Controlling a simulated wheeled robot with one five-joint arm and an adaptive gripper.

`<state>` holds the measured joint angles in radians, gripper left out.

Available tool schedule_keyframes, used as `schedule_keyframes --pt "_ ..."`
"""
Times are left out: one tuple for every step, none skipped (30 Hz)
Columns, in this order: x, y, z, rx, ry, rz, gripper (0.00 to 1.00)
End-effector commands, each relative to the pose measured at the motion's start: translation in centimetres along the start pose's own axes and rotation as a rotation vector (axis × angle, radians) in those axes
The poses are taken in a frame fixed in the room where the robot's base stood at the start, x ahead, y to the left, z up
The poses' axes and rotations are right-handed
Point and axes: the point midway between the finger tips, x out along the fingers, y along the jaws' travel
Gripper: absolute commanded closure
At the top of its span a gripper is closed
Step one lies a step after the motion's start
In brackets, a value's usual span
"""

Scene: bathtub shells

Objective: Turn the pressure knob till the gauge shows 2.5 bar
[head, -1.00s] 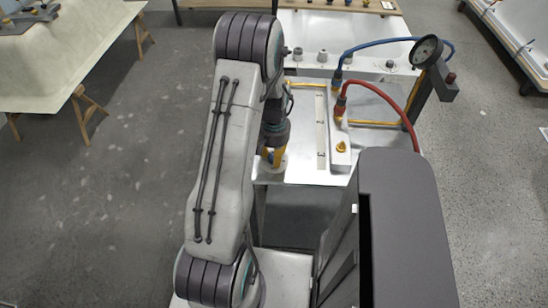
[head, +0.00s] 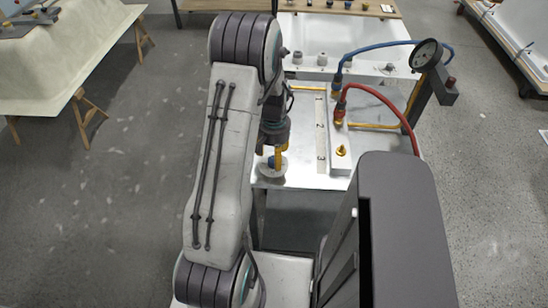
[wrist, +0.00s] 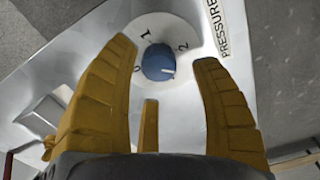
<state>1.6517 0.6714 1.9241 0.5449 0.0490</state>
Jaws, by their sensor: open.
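The blue pressure knob (wrist: 158,62) has a white pointer mark and sits on a round pale dial (wrist: 168,27) numbered 0, 1 and 2. The mark points to the right, just below the 2. My gripper (wrist: 165,53) is open, with its yellow fingers on either side of the knob in the wrist view; I cannot tell whether they touch it. In the head view my gripper (head: 277,154) is over the knob at the bench's front left corner. The round gauge (head: 426,54) stands on a dark post at the right; its reading is too small to tell.
A blue hose (head: 385,43) and a red hose (head: 385,99) run from fittings on the metal bench (head: 300,175) towards the gauge post. A brass fitting (head: 341,151) is right of my gripper. A white tub (head: 335,30) is behind.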

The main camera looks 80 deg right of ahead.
Motion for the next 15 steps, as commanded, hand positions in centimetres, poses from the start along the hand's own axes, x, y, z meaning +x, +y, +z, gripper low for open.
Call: schedule_keyframes --pt "-1.0 0.0 -0.1 0.000 0.006 0.000 0.41" --pt "-1.5 0.0 -0.1 0.000 0.006 0.000 0.41" --pt "-2.2 0.0 -0.1 0.000 0.006 0.000 0.41" --pt "-2.8 0.0 -0.1 0.000 0.005 0.000 0.41" --pt "-3.3 0.0 -0.1 0.000 0.006 0.000 0.41" --pt "-4.0 0.0 -0.1 0.000 0.005 0.000 0.41" --pt "-4.5 0.0 -0.1 0.000 0.006 0.000 0.41" --pt "-5.0 0.0 -0.1 0.000 0.006 0.000 0.41" --pt "-5.6 0.0 -0.1 0.000 0.006 0.000 0.41" --pt "-6.1 0.0 -0.1 0.000 0.006 0.000 0.41" --pt "-6.5 0.0 -0.1 0.000 0.006 0.000 0.41" --pt "-7.0 0.0 -0.1 0.000 0.004 0.000 0.41" --pt "-7.4 0.0 -0.1 0.000 0.005 0.000 0.41" --pt "-7.8 0.0 -0.1 0.000 0.005 0.000 0.41" --pt "-8.2 0.0 -0.1 0.000 0.005 0.000 0.41"
